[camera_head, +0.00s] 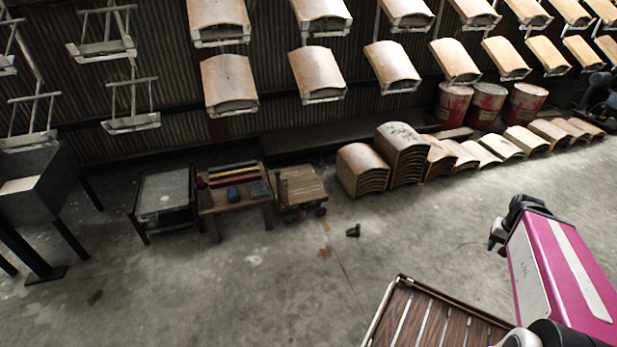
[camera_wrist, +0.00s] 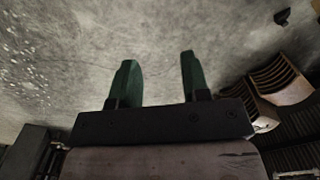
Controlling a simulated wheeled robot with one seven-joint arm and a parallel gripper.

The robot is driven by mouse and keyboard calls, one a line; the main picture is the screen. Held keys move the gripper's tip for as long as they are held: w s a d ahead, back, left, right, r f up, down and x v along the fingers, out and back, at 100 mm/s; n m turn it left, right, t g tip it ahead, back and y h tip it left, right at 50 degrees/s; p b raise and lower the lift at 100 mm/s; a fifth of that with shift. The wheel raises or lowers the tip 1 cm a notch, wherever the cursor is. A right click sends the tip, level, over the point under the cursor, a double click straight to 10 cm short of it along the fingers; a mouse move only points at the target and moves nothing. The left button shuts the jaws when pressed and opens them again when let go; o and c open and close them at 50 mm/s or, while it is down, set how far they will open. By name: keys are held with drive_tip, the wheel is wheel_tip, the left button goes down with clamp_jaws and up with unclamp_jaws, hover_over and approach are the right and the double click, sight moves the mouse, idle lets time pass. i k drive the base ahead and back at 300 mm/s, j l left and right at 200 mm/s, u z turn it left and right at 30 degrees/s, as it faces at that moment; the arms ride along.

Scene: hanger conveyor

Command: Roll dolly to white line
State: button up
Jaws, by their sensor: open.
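A low wooden cart with a dark wheel at its right side, which looks like the dolly (camera_head: 302,186), stands on the concrete floor left of the middle in the head view. I cannot make out a white line on the floor in either view. My gripper shows in the wrist view with two dark green fingers (camera_wrist: 155,80) spread apart and only bare floor between them. In the head view my pink arm reaches in at the right, and the fingers cannot be made out there. The gripper is well apart from the cart.
A wooden table with coloured items (camera_head: 233,190) and a grey-topped stand (camera_head: 163,192) are left of the cart. Stacked curved boards (camera_head: 362,170) lie right, with red drums (camera_head: 487,105) behind. A small dark object (camera_head: 353,230) lies on open floor. A slatted brown surface (camera_head: 425,320) is in front.

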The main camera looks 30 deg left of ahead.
sight(298, 186)
drive_tip(key=u, duration=1.7)
drive_tip(key=i+l, duration=0.2)
drive_tip(key=i, duration=0.15)
drive_tip(key=i+l, duration=0.2)
drive_tip(key=i, duration=0.2)
drive_tip(key=i+l, duration=0.2)
drive_tip(key=i, duration=0.15)
